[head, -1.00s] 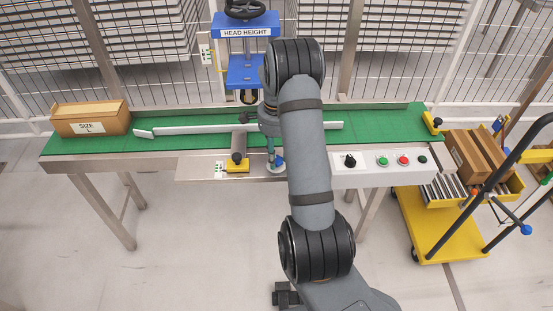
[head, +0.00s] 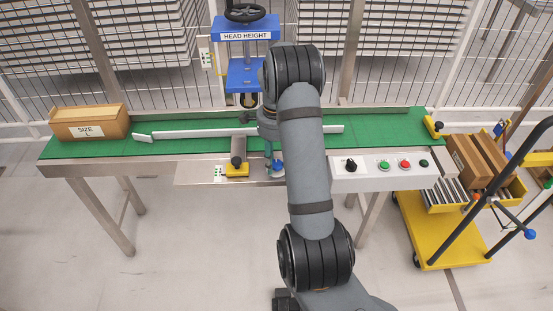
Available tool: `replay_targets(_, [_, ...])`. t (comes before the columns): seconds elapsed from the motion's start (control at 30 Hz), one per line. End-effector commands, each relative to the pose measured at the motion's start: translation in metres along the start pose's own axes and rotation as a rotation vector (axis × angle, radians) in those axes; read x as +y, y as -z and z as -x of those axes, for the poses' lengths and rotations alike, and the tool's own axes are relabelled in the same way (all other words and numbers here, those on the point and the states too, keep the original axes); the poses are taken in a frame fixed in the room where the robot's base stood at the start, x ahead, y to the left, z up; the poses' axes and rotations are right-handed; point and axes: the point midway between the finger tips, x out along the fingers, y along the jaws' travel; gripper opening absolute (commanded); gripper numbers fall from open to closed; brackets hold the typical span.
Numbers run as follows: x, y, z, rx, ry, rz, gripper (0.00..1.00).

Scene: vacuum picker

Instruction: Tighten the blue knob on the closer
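The closer (head: 245,70) is a blue machine labelled "HEAD HEIGHT", with a black handwheel on top, standing over the green conveyor belt in the head view. A small blue knob (head: 278,166) shows at the belt's front edge, just left of my forearm. My gripper (head: 269,163) points down beside the blue knob's left side, mostly hidden by my arm. I cannot tell whether it touches the knob or whether its fingers are open or shut.
A cardboard box labelled "SIZE L" (head: 90,122) sits on the belt's left end. A white guide rail (head: 200,133) crosses the belt. A black knob on a yellow base (head: 237,167) is left of my gripper. A button panel (head: 382,172) and yellow cart (head: 430,230) are right.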

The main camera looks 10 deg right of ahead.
Motion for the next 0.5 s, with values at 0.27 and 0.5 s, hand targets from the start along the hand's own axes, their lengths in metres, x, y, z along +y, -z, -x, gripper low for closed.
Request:
replay_targets(0.27, [-0.0012, 0.0011, 0.0006, 0.003, 0.004, 0.002, 0.51])
replay_targets(0.5, [-0.0017, 0.0021, 0.0013, 0.004, 0.006, 0.002, 0.51])
